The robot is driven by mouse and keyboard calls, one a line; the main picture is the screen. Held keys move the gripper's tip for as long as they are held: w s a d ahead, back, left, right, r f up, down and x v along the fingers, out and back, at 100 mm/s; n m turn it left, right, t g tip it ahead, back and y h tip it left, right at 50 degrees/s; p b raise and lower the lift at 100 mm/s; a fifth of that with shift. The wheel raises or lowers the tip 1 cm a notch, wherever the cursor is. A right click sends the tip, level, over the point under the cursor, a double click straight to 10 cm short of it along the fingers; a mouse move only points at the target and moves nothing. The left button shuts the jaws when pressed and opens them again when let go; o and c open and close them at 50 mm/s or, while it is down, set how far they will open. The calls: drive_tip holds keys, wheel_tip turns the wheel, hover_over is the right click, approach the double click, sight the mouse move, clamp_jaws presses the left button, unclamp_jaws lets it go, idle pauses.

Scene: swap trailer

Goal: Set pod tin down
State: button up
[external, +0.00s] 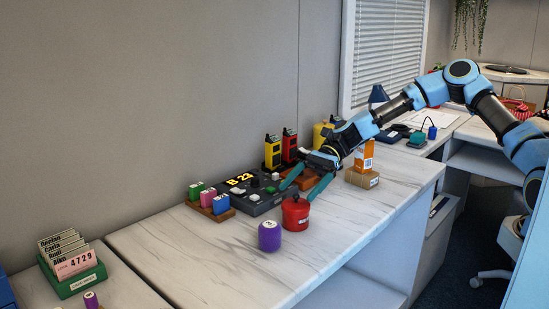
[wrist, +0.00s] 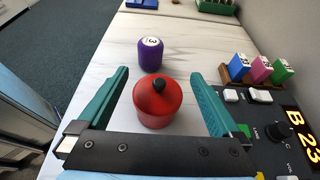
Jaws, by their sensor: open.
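The pod tin seems to be the red lidded tin (external: 296,213) with a knob on top; it stands upright on the marble-patterned counter (external: 250,255). In the wrist view the red tin (wrist: 157,103) is between my two teal fingers, with a gap on each side. My gripper (external: 307,188) is open around or just above the tin; its fingertips (wrist: 160,82) reach past the tin's sides without touching it. The tin's base is partly hidden in the wrist view.
A purple cylinder (external: 269,236) stands close beside the tin, beyond it in the wrist view (wrist: 150,56). A dark control panel (external: 258,200) reading "B 23" lies behind. A rack of coloured blocks (external: 209,203) is left of it. The counter's front is clear.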

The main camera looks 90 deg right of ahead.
drive_tip(key=shift+r, duration=0.7)
drive_tip(key=a+f+n+g, duration=0.1)
drive_tip(key=a, duration=0.2)
drive_tip(key=s+a+f+n+g, duration=0.1)
drive_tip(key=a+f+n+g, duration=0.1)
drive_tip(key=a, duration=0.2)
drive_tip(key=a+f+n+g+h, duration=0.1)
drive_tip(key=a+n, duration=0.1)
drive_tip(key=a, duration=0.2)
drive_tip(key=shift+s+a+f+g, duration=0.1)
drive_tip(key=shift+s+f+g, duration=0.2)
drive_tip(key=shift+f, duration=0.05)
drive_tip(key=s+a+n+g, duration=0.1)
drive_tip(key=a, duration=0.1)
drive_tip(key=s+a+f+n+g+h, duration=0.1)
drive_tip(key=s+a+n, duration=0.1)
drive_tip(key=s+a+f+n+h, duration=0.1)
drive_tip(key=a+n, duration=0.1)
drive_tip(key=shift+s+a+f+g, duration=0.1)
drive_tip(key=shift+s+f+g, duration=0.15)
drive_tip(key=shift+g, duration=0.15)
drive_tip(key=s+a+r+n+h, duration=0.2)
drive_tip(key=s+a+n+h, duration=0.1)
drive_tip(key=s+n, duration=0.5)
drive_tip(key=s+a+r+n+h, duration=0.3)
drive_tip(key=s+a+n, duration=0.1)
drive_tip(key=s+n, duration=0.4)
drive_tip(key=shift+r+g+h, duration=0.3)
drive_tip(key=shift+r+h, duration=0.05)
drive_tip(key=shift+h, duration=0.05)
